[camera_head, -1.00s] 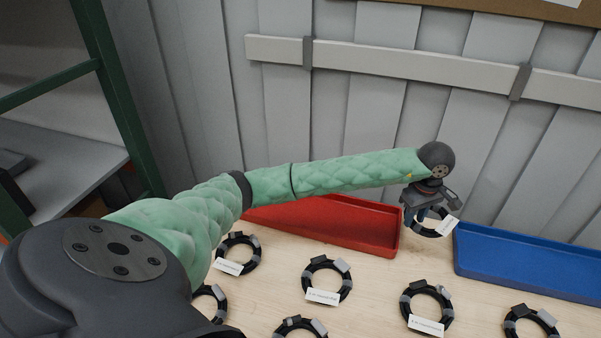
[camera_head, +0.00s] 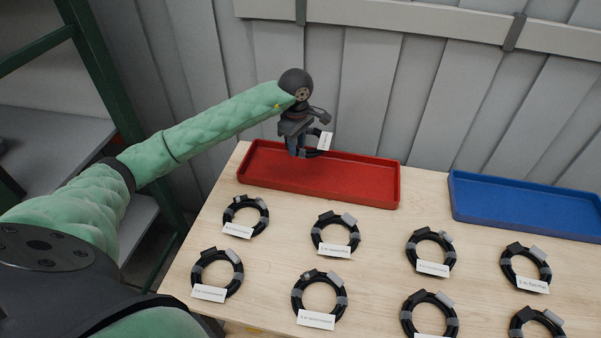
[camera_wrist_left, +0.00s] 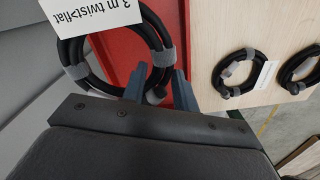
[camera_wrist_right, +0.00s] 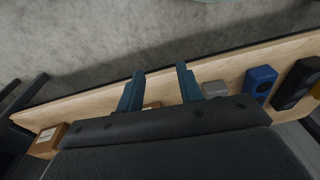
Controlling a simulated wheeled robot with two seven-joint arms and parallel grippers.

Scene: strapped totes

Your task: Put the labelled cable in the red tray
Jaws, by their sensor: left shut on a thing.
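My left gripper (camera_head: 300,148) is shut on a coiled black cable (camera_head: 313,153) with a white label, held above the left part of the red tray (camera_head: 392,190). In the left wrist view the label (camera_wrist_left: 98,12) reads "3 m twist>flat", and the coil (camera_wrist_left: 75,55) hangs at the fingertips with the red tray (camera_wrist_left: 115,50) behind it. The tray looks empty where it shows. My right gripper (camera_wrist_right: 160,82) shows only in its own wrist view, with its fingers apart and nothing between them, above a wooden table edge.
Several labelled cable coils lie in rows on the wooden table, such as one (camera_head: 246,216) just in front of the red tray. A blue tray (camera_head: 525,206) stands to the right. A grey panelled wall is behind. A blue block (camera_wrist_right: 260,82) lies near my right gripper.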

